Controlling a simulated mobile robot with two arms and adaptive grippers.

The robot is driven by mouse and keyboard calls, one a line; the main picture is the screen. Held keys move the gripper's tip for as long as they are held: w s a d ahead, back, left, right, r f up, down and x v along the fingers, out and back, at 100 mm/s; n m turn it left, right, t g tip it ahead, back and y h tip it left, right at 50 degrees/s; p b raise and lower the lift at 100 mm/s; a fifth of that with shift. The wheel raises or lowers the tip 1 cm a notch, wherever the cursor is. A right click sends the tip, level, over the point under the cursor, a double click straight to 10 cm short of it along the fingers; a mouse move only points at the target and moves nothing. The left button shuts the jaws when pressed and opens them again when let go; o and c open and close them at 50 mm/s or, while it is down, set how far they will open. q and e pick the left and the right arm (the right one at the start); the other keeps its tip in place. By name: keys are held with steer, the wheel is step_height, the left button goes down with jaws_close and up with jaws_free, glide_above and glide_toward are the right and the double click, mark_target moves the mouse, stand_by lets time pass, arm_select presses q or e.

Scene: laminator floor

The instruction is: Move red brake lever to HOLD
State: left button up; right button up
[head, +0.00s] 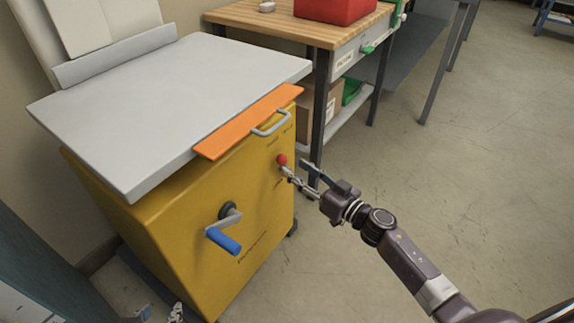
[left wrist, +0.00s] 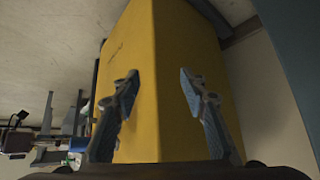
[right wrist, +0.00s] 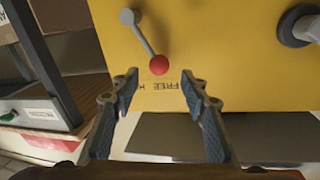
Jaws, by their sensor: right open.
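The brake lever's red knob (head: 282,159) is on the front of the yellow cabinet (head: 190,225), near its upper right edge. In the right wrist view the red knob (right wrist: 159,65) sits at the end of a grey rod, with lettering including FREE beside it. My right gripper (head: 301,176) is open, its fingers pointing at the lever. In its wrist view (right wrist: 160,80) the knob shows between and just beyond the fingertips; I cannot tell whether they touch it. My left gripper (left wrist: 158,75) is open and empty, facing a yellow panel; only bits show at the head view's lower left.
A crank with a blue handle (head: 222,240) sticks out of the cabinet front. An orange strip (head: 235,132) and a grey handle (head: 270,125) are above the lever. A wooden-topped workbench (head: 275,22) stands behind. The floor at right is clear.

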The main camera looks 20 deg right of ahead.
mark_target(286, 162)
steer(key=b+x, duration=0.1)
steer(key=x, duration=0.3)
steer(key=shift+w+a, duration=0.1)
steer(key=shift+w, duration=0.15)
arm_select(q)
steer(key=w+d+r+t, duration=0.2)
steer(key=w+r+t, duration=0.1)
steer(key=w+r, duration=0.1)
steer(key=shift+w+r+h, duration=0.15)
steer(key=shift+w+h, duration=0.25)
arm_select(e)
jaws_close()
